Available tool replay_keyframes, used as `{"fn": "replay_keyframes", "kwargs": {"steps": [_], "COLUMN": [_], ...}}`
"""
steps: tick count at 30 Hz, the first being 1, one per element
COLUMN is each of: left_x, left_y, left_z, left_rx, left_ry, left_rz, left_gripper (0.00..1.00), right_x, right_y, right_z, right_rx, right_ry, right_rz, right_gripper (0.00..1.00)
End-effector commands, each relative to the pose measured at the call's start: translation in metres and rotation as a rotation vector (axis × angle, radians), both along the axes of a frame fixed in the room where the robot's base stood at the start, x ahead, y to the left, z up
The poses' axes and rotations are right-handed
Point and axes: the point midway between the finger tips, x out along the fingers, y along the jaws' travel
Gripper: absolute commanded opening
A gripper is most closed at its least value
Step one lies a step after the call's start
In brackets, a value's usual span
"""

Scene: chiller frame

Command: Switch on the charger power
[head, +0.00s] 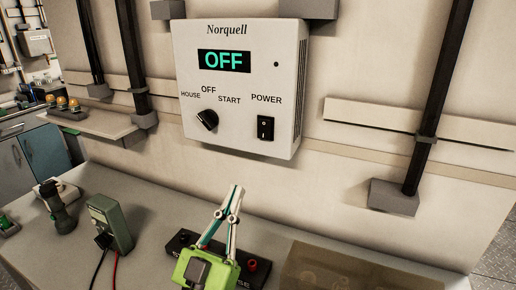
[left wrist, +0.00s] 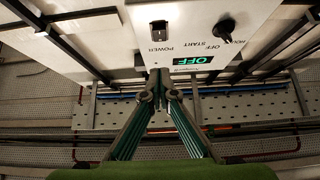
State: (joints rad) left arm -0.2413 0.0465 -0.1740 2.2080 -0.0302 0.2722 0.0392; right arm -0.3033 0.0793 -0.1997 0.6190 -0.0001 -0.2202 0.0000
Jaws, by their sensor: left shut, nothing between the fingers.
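The white charger box (head: 240,85) marked Norquell hangs on the wall, and its display (head: 224,61) reads OFF in green. The black power rocker switch (head: 265,128) is at its lower right under the word POWER. A black rotary knob (head: 207,120) is at its lower left. My left gripper (head: 236,190) is shut and empty, below the box and apart from the switch, fingers pointing up. The left wrist view shows the box upside down, with the power switch (left wrist: 159,31) beyond the closed fingertips (left wrist: 159,76). My right gripper is not in view.
The grey bench (head: 155,215) below carries a green meter (head: 110,222) with leads, a dark handheld tool (head: 57,205) and a black terminal block (head: 180,243). A brown translucent box (head: 340,272) is at front right. Dark uprights (head: 440,85) flank the charger. The space before the box is clear.

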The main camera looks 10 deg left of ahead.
Motion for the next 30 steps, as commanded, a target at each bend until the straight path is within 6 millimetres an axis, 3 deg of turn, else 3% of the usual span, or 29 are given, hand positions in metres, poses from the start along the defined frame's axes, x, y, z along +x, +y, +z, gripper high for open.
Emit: {"fn": "replay_keyframes", "kwargs": {"steps": [14, 21, 30], "left_x": [0.074, 0.102, 0.11], "left_y": [-0.015, -0.02, -0.022], "left_z": [0.065, 0.055, 0.052], "left_rx": [-0.001, 0.0, 0.0], "left_ry": [-0.003, 0.001, 0.0], "left_rz": [0.0, 0.0, 0.0], "left_gripper": [0.0, 0.0, 0.0], "right_x": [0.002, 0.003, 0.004], "right_y": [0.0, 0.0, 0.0], "right_z": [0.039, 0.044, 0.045], "right_rx": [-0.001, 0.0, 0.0], "right_ry": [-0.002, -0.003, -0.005], "right_rz": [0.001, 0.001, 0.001], "right_gripper": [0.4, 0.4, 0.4]}}
